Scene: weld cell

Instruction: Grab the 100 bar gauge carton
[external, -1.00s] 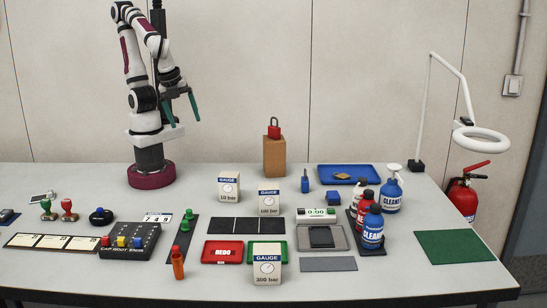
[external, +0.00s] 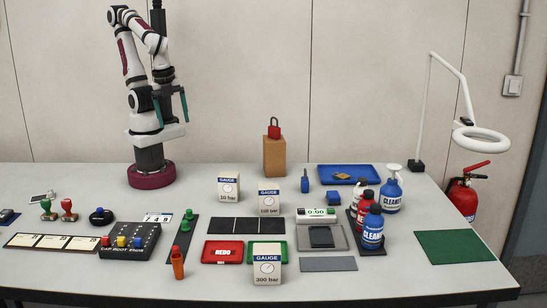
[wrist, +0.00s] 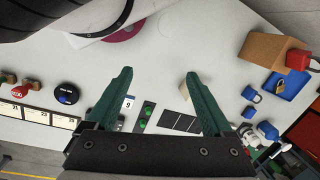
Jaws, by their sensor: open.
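The 100 bar gauge carton (external: 269,203) is a small white box with a blue GAUGE band. It stands upright near the middle of the table in the external view. Two like cartons stand near it: the 10 bar carton (external: 228,190) to its left and behind, and the 300 bar carton (external: 267,271) in front. My gripper (external: 171,110) is open and empty, high above the table at the back left, well away from the cartons. Its green fingers (wrist: 158,95) are spread in the wrist view, where I cannot make out the 100 bar carton.
A black three-part tray (external: 246,226) lies in front of the 100 bar carton. A red tray (external: 222,252) and a green tray (external: 281,246) lie nearer the front. A cardboard block with a red padlock (external: 274,131) stands behind. Cleaner bottles (external: 373,228) stand to the right.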

